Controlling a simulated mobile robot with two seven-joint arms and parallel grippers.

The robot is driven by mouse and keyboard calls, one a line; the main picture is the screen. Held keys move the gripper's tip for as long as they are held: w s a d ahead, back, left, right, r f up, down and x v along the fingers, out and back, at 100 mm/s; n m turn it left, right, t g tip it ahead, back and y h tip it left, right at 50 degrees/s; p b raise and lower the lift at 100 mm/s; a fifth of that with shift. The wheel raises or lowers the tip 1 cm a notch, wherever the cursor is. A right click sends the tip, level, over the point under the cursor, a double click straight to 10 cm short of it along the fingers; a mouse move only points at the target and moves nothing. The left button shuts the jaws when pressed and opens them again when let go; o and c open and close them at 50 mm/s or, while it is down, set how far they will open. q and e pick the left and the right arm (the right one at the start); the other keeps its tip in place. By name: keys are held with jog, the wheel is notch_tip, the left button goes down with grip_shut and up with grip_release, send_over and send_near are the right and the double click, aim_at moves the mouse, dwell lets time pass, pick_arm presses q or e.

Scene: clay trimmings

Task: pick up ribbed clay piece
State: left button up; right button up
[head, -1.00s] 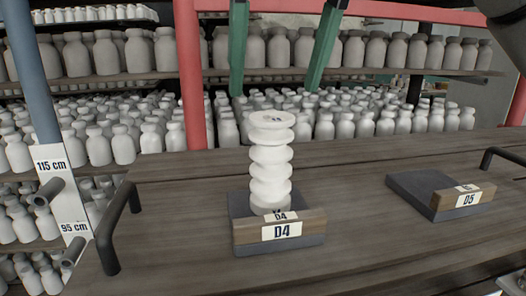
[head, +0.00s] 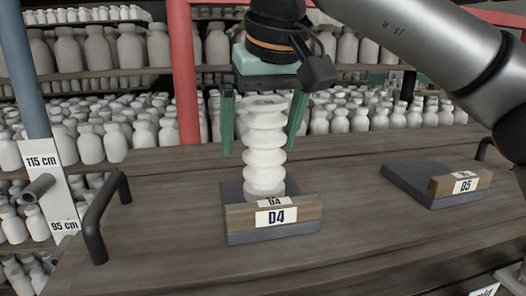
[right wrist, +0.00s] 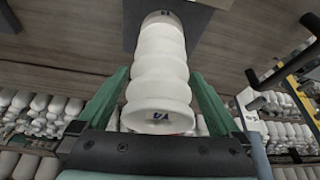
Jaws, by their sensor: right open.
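The ribbed clay piece (head: 264,150) is a white stacked-ring column standing upright on the dark D4 base (head: 240,236) on the wooden table. My right gripper (head: 262,140) comes down from above with its two green fingers spread, one on each side of the piece's upper part. It is open, and a gap shows between the left finger and the piece. In the right wrist view the piece (right wrist: 161,75) runs between the two green fingers. My left gripper is not in view.
An empty dark D5 base (head: 415,180) lies to the right on the table. A black handle (head: 98,215) stands at the table's left side. Shelves of white bottles (head: 350,118) fill the background behind a red post (head: 183,75).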

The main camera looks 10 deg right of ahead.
grip_shut()
dwell(0.8)
jog(key=shift+r, duration=0.1)
